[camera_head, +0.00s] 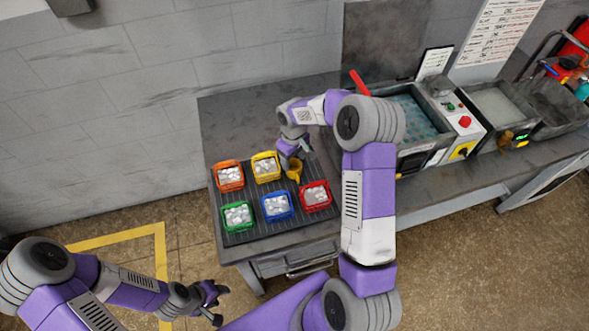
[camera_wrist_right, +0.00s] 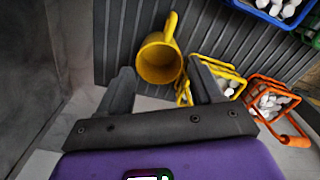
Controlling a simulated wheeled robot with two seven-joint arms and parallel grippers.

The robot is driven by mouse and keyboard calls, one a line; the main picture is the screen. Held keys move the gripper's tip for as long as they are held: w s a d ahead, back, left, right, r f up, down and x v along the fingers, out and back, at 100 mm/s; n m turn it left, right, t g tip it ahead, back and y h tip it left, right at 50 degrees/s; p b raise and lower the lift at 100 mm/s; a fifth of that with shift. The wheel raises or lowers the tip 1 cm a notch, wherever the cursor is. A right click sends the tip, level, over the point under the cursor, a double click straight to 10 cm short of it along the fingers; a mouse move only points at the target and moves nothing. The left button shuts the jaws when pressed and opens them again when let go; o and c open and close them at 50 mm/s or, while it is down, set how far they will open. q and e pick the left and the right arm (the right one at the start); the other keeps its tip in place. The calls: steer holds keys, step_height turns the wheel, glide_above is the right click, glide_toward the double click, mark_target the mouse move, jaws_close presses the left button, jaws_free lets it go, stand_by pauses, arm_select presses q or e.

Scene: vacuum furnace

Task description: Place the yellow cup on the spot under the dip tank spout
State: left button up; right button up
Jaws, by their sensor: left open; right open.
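The yellow cup (camera_head: 295,171) stands on the dark ribbed mat, right of the yellow basket. In the right wrist view the cup (camera_wrist_right: 158,62) shows its open mouth, with its handle pointing to the top. My right gripper (camera_head: 291,152) is open at the cup; in the wrist view its two fingers lie to either side of the cup's lower part, and I cannot tell whether they touch it. My left gripper (camera_head: 220,305) is open and empty, low over the floor. The dip tank (camera_head: 412,118) with blue-green contents is partly behind my right arm. I cannot make out its spout.
Orange (camera_head: 229,177), yellow (camera_head: 265,166), green (camera_head: 238,215), blue (camera_head: 277,206) and red (camera_head: 315,195) baskets of white pieces crowd the mat (camera_head: 258,236) around the cup. A control box (camera_head: 465,123) with a red button stands right of the tank. A wall rises behind the table.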

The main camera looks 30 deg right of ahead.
mark_target(294, 165)
step_height(294, 165, down, 4)
steer(key=shift+w+f, duration=0.1)
steer(key=shift+c, duration=0.4)
steer(key=c, duration=0.7)
